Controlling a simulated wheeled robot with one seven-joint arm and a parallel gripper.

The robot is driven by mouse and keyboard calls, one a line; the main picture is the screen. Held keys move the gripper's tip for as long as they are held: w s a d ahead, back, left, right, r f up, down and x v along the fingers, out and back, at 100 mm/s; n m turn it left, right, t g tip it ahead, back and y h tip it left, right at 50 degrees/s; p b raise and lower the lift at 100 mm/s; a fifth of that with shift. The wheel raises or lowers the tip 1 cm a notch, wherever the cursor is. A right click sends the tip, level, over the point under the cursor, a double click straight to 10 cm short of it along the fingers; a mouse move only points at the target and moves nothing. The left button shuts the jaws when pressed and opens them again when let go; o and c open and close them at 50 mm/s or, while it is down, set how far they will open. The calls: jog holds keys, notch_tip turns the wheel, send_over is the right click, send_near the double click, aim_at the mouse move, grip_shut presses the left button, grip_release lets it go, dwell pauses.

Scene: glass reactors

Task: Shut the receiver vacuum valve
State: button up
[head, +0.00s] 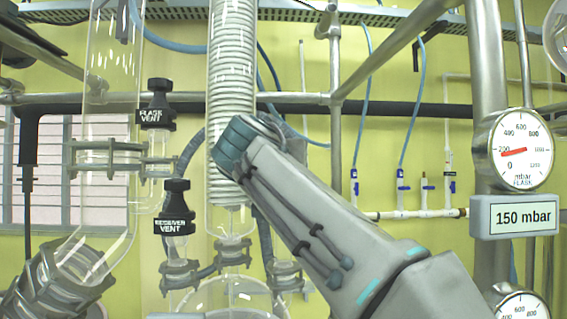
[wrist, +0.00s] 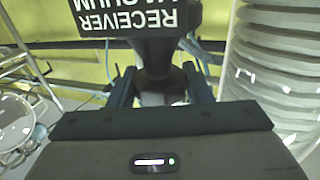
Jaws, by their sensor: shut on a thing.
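The receiver vacuum valve shows in the wrist view as a black knob (wrist: 155,65) with a black label (wrist: 135,17) whose white letters read upside down. In the head view my own arm crosses the middle of the picture and hides both this valve and the gripper's fingers. The angle of the valve's stem cannot be told.
The black flask vent (head: 156,105) and receiver vent (head: 174,210) valves stand left of my arm. A glass coil condenser (head: 232,70) rises close behind the arm. A gauge (head: 521,150) and a 150 mbar display (head: 514,217) are at the right. Metal bars cross above.

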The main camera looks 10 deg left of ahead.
jog(key=shift+m+h, duration=0.5)
jog(key=shift+h, duration=0.3)
jog(key=o, duration=1)
jog(key=s+a+b, duration=0.2)
jog(key=s+b, duration=0.1)
jog(key=s, duration=1)
jog(key=shift+s, duration=0.35)
jog(key=shift+c, duration=0.8)
